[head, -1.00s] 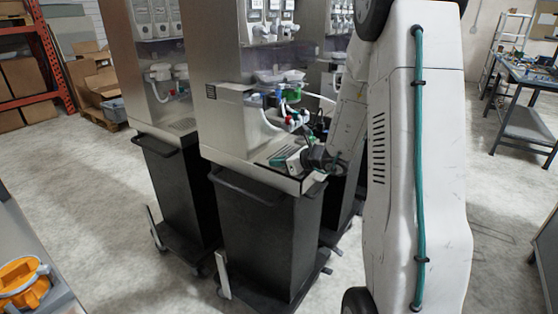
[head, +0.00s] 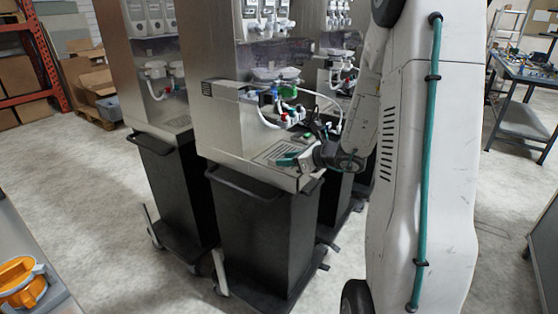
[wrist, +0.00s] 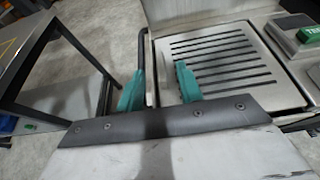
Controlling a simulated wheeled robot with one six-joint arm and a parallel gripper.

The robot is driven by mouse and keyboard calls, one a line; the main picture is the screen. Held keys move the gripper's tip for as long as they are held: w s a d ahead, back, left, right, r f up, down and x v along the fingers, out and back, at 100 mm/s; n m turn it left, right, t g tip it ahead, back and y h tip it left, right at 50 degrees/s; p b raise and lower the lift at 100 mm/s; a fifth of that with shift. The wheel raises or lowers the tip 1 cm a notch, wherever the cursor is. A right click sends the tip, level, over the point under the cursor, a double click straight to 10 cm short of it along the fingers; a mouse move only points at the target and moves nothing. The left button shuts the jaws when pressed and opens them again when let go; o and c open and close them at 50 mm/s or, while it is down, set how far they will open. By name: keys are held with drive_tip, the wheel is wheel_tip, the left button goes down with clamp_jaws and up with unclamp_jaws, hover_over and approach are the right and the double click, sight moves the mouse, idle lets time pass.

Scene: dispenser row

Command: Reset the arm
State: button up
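My gripper (head: 286,160) is at the front edge of the middle dispenser (head: 222,120), beside its drip tray (head: 283,148). In the wrist view my gripper (wrist: 158,88) shows two teal fingers standing apart with nothing held between them. The slotted drip tray (wrist: 225,58) lies just beyond the right finger. I cannot tell from these views how high the fingertips are above the tray's edge. My pale arm covers much of the right half of the head view and hides part of the dispensers behind it.
Another dispenser (head: 150,75) stands at left on a dark cart (head: 172,190). A green button (wrist: 310,35) sits right of the tray in the wrist view. An orange-handled object (head: 22,283) lies at lower left. A workbench (head: 527,75) stands at far right. Floor between is clear.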

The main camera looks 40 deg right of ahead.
drive_tip(key=shift+v, duration=1.2)
drive_tip(key=shift+a+n, duration=0.25)
drive_tip(key=shift+n, duration=0.15)
drive_tip(key=s+a+r+n+g+y, duration=0.35)
drive_tip(key=s+a+n+g, duration=0.65)
drive_tip(key=s+a+n, duration=0.55)
drive_tip(key=s+a+r+n+h, duration=0.2)
drive_tip(key=s+r+n+h, duration=0.2)
drive_tip(key=s+n, duration=0.2)
drive_tip(key=s+a+r+n+g+h, duration=0.1)
drive_tip(key=s+a+r+n+h, duration=0.2)
drive_tip(key=s+n, duration=0.3)
drive_tip(key=r+n+h, duration=0.1)
drive_tip(key=n, duration=0.2)
drive_tip(key=shift+s+a+n, duration=0.25)
drive_tip(key=shift+s+n, duration=0.05)
drive_tip(key=shift+n, duration=0.05)
